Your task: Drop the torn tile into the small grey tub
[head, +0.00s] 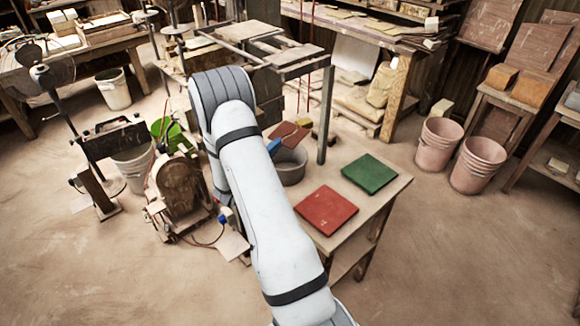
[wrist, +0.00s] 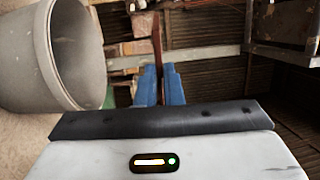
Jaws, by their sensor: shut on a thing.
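The torn tile (head: 289,134) is a thin reddish-brown piece in the head view. In the wrist view the tile (wrist: 156,42) shows edge-on between the blue fingertips. My gripper (head: 275,145) is shut on it and holds it up near the small grey tub (head: 291,168). In the head view the tile appears above the tub's far rim; my arm hides part of the tub. In the wrist view the tub (wrist: 88,50) is large at the left, beside my gripper (wrist: 159,84), and the tile appears apart from it. The visible inside of the tub looks empty.
A red tile (head: 326,210) and a green tile (head: 370,174) lie flat on the table (head: 392,190), right of the tub. A metal press frame (head: 327,115) stands just behind and beside the tub. Red cords hang near it. Pink buckets (head: 438,141) stand on the floor at right.

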